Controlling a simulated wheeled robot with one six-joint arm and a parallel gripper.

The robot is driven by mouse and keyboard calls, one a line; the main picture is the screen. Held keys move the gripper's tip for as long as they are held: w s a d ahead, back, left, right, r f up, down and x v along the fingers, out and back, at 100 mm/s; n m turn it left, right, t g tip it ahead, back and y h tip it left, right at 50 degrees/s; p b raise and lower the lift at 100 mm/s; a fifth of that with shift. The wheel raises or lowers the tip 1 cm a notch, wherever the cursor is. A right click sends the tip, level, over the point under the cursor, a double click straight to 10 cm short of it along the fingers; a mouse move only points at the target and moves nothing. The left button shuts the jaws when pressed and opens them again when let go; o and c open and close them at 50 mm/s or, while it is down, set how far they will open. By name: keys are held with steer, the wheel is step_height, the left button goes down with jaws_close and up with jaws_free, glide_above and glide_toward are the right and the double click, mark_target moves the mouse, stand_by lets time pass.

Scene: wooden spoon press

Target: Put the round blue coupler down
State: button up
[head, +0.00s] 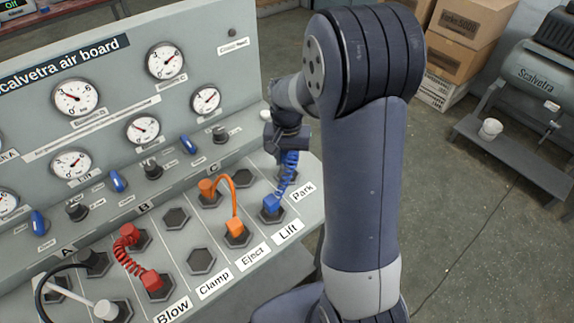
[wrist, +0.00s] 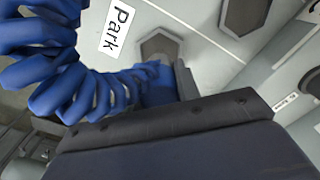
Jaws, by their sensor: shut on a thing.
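My gripper (head: 284,150) is over the right end of the sloping panel in the head view, partly hidden by its own body. In the wrist view my gripper (wrist: 172,88) is shut on the round blue coupler (wrist: 155,86), which is mostly hidden by the dark jaw. A blue coiled hose (head: 288,175) runs from it to a square blue coupler (head: 272,206) above the Lift label. The coiled hose also fills the left of the wrist view (wrist: 40,60). A hexagonal socket (wrist: 160,46) beside the Park label (wrist: 118,25) lies close to the held coupler; I cannot tell whether they touch.
An orange hose (head: 231,192) ends above Eject, and a red hose (head: 126,245) ends near Blow. Empty sockets (head: 201,261) lie between them. Gauges and blue levers (head: 188,145) line the upright board. A compressor bench (head: 515,150) stands on the right.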

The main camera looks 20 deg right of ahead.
steer(key=r, duration=0.3)
steer(key=a+r, duration=0.1)
steer(key=r, duration=0.1)
steer(key=shift+w+r, duration=0.2)
steer(key=shift+r, duration=0.1)
steer(key=w+a+p, duration=0.1)
steer(key=w+a, duration=0.1)
steer(key=a, duration=0.7)
glide_above(243, 178)
step_height(243, 178, down, 5)
steer(key=shift+f+p, duration=0.2)
steer(key=shift+p, duration=0.1)
steer(key=shift+s+f, duration=0.1)
steer(key=shift+f, duration=1.95)
steer(key=shift+f, duration=0.1)
steer(key=shift+f, duration=0.15)
steer(key=o, duration=1)
